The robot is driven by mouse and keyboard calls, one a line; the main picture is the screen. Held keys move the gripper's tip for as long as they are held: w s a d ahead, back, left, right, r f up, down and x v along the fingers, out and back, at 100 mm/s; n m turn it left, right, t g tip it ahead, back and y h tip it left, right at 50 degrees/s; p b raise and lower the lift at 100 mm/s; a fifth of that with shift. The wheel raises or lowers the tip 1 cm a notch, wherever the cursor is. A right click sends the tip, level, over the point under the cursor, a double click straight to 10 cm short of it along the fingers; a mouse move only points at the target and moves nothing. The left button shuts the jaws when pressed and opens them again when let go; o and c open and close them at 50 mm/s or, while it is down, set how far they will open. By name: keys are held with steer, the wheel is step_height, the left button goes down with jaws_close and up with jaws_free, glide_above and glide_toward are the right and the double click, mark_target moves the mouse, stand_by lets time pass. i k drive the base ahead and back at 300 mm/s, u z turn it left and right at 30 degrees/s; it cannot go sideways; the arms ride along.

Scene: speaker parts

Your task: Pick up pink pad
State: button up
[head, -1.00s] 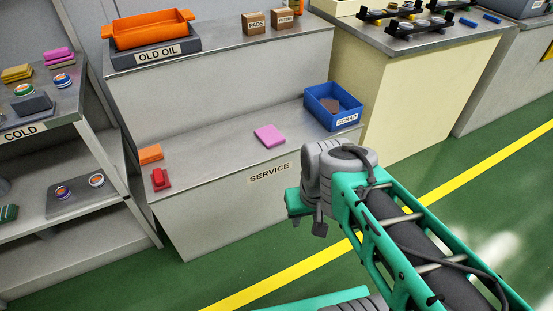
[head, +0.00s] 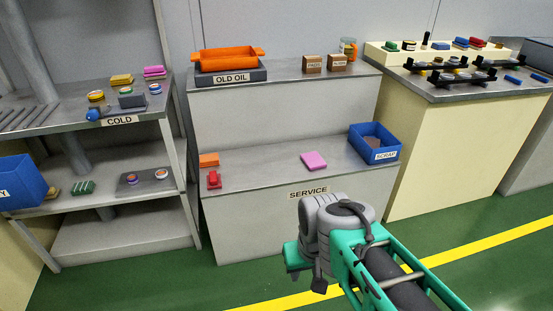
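A pink pad (head: 314,161) lies flat on the lower steel ledge of the SERVICE bench (head: 262,166), left of the blue SCRAP bin. More pink pads (head: 154,71) are stacked at the back of the COLD shelf on the left. My arm, with its grey joint (head: 338,222) and green links, stands in front of the bench at lower right. My gripper does not show in this view. The pad on the bench is fully visible and nothing touches it.
The blue SCRAP bin (head: 374,146) stands right of the pad. An orange block (head: 209,159) and a red part (head: 214,180) lie at the ledge's left end. Above are the orange OLD OIL tray (head: 229,60) and two small boxes. The ledge around the pad is clear.

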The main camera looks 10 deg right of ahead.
mark_target(313, 161)
steer(key=u, duration=0.3)
steer(key=i, duration=1.5)
steer(key=z, duration=0.3)
